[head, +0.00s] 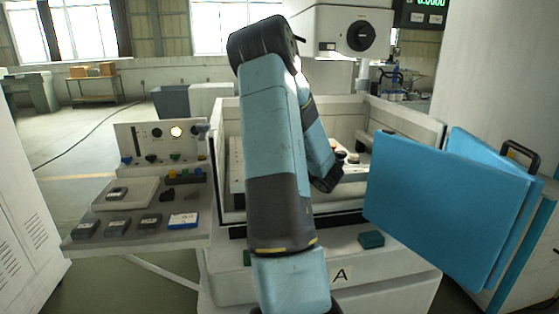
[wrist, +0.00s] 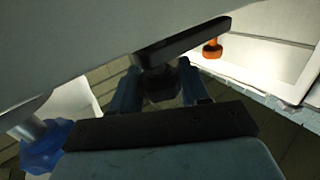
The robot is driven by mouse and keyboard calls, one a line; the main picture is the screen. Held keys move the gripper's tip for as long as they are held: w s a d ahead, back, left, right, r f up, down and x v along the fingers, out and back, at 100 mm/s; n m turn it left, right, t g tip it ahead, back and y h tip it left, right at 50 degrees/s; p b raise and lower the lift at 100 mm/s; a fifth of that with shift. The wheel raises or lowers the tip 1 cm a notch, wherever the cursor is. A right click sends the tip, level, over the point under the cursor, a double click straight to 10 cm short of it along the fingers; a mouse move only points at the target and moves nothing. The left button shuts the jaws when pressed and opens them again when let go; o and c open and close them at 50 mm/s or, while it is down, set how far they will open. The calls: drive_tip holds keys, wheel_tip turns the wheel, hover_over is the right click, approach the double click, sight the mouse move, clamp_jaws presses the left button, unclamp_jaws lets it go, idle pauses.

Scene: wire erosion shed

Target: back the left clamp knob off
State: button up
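In the wrist view a dark knob (wrist: 161,86) sits at one end of a dark flat clamp bar (wrist: 185,40). My gripper (wrist: 160,78) has one finger on each side of this knob, with no clear gap showing, so it looks shut on it. The picture is dim there, and whether this is the left clamp knob cannot be told from this view. In the head view my arm hides the gripper and much of the machine's tank (head: 404,115). A few small round parts (head: 353,158) show just right of the arm's end.
An orange knob (wrist: 212,48) stands near the bar, and a blue lobed knob (wrist: 43,148) is at lower left in the wrist view. A blue open door (head: 430,195) stands right of the tank. A control panel (head: 160,145) and a shelf with dark blocks (head: 140,238) are left.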

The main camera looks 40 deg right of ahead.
drive_tip(key=shift+o, duration=1.4)
drive_tip(key=shift+w+r, duration=0.1)
drive_tip(key=shift+r, duration=0.35)
drive_tip(key=shift+o, duration=0.5)
drive_tip(key=shift+f, duration=0.2)
drive_tip(key=s, duration=1.3)
drive_tip(key=shift+s+d, duration=0.35)
drive_tip(key=shift+d, duration=0.1)
